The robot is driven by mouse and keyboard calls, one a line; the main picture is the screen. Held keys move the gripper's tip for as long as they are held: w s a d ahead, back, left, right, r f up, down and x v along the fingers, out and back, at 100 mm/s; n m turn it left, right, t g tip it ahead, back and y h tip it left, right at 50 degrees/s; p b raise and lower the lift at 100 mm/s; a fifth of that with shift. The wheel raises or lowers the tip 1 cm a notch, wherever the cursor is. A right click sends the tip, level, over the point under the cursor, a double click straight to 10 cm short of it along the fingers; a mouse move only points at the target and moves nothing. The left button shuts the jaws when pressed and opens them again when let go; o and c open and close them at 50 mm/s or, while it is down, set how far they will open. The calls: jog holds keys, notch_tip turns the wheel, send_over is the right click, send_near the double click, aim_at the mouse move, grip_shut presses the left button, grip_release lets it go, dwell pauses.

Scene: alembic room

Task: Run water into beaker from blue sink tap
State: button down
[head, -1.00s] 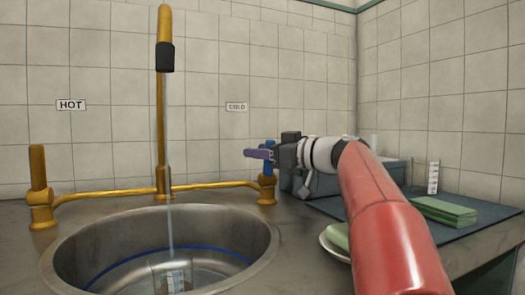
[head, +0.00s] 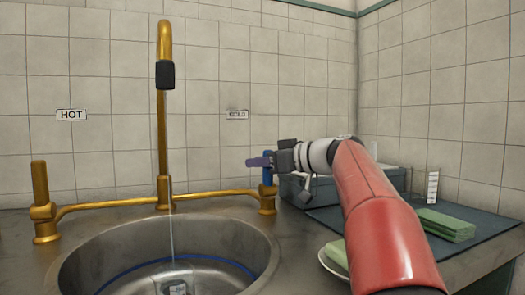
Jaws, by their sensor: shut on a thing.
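The blue tap handle (head: 267,172) stands at the right end of the brass pipework, below a small, blurred wall label. My gripper (head: 266,161) is shut on the blue tap handle, with its purple-blue fingertips around the top. The brass spout (head: 165,75) with its black nozzle hangs over the steel sink (head: 75,270). A thin stream of water (head: 172,240) shows low down, above the basin; I cannot make it out just under the nozzle. The beaker (head: 175,288) is in the sink below the stream, mostly cut off by the frame's bottom edge. Its water level cannot be told.
A brass hot tap (head: 42,205) stands at the left, under the HOT label (head: 71,115). On the right, a dark mat (head: 480,228) bears green cloths (head: 446,224), a grey box (head: 392,179) and a white graduated vessel (head: 432,187). A white dish (head: 325,262) sits beside my arm.

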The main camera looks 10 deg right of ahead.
jog(key=shift+w, duration=0.1)
dwell(0.3)
jog(key=c, duration=1.2)
grip_release()
jog(key=shift+c, duration=0.2)
jog(key=v, duration=0.7)
jog(key=shift+s+d, duration=0.2)
jog(key=shift+d, duration=0.05)
jog(key=shift+r, duration=0.15)
